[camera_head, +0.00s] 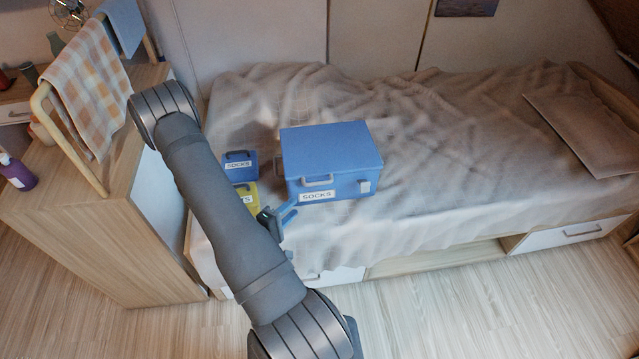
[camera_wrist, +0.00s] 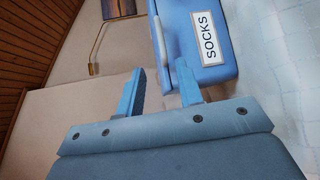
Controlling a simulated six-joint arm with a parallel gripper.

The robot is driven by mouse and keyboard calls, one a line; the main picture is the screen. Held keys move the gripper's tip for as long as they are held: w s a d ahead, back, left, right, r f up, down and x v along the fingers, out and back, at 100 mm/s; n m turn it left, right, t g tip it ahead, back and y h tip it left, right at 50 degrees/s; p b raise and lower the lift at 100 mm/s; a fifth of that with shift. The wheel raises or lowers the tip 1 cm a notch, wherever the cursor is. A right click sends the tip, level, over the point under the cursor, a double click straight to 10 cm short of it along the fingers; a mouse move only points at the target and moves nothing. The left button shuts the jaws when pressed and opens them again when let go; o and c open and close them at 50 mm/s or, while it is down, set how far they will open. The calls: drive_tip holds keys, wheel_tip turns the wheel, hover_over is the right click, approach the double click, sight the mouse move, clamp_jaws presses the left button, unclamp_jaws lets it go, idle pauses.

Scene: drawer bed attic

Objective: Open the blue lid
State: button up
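The blue box stands on the bed in the head view, with its blue lid (camera_head: 330,145) shut flat on top. A grey handle (camera_head: 317,180) sits on the front above a white SOCKS label (camera_head: 317,196). My gripper (camera_head: 291,209) is low in front of the box's left front corner, partly hidden by my arm. In the wrist view my gripper (camera_wrist: 161,76) is open, its two blue fingers apart and empty. The grey handle (camera_wrist: 158,40) and the label (camera_wrist: 208,38) show ahead, turned sideways. The handle appears beyond the fingertips, roughly in line with the gap.
A small blue SOCKS box (camera_head: 238,158) and a yellow box (camera_head: 245,188) stand left of the large box, close to my arm. A wooden cabinet (camera_head: 150,235) with a towel rack is at left. The bed (camera_head: 450,130) is free to the right.

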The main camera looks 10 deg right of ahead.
sight(320, 184)
drive_tip(key=x, duration=1.5)
drive_tip(key=shift+a, duration=0.1)
clamp_jaws()
